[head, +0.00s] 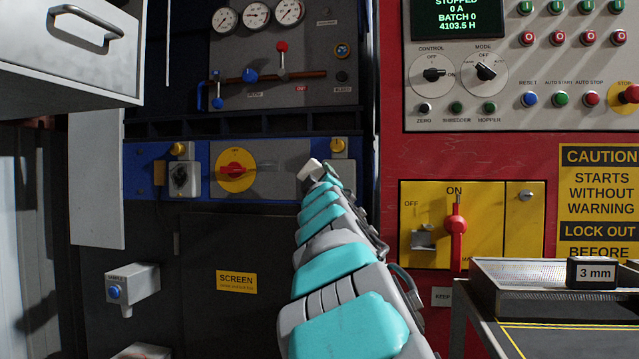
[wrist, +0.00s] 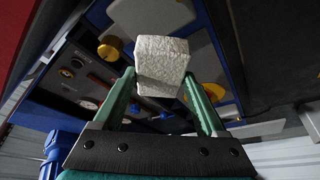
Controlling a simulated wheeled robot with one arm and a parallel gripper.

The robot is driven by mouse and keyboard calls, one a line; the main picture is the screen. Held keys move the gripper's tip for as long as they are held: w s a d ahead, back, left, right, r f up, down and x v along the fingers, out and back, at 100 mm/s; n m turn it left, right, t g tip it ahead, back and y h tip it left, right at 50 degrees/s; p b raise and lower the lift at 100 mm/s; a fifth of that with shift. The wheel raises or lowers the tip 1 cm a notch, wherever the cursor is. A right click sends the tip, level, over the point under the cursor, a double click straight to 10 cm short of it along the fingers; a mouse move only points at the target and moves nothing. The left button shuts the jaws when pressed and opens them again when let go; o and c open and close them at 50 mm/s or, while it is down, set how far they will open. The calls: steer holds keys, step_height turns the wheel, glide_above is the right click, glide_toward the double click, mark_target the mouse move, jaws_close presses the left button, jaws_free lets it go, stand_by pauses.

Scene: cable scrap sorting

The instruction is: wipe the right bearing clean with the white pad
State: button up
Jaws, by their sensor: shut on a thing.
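The white pad (wrist: 161,62) is a textured white block held between the two green fingers of my gripper (wrist: 162,82) in the wrist view. In the head view the pad (head: 312,167) shows small at the far end of my arm, in front of the blue rail. The right bearing, with its yellow cap (head: 338,146), is just right of and above the pad. My gripper and arm hide part of its grey body. I cannot tell whether the pad touches the bearing. A yellow cap (wrist: 110,48) also shows left of the pad in the wrist view.
A yellow and red rotary switch (head: 236,170) sits left of the pad on the blue rail (head: 220,193). The left bearing's yellow cap (head: 178,148) is further left. A red handle (head: 455,220) stands out right of my arm. A tray (head: 525,265) lies lower right.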

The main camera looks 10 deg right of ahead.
steer(key=shift+s+a, duration=0.1)
steer(key=shift+s, duration=0.15)
steer(key=shift+s+a, duration=0.25)
steer(key=shift+s, duration=0.4)
steer(key=shift+s+a, duration=0.25)
steer(key=shift+s, duration=0.4)
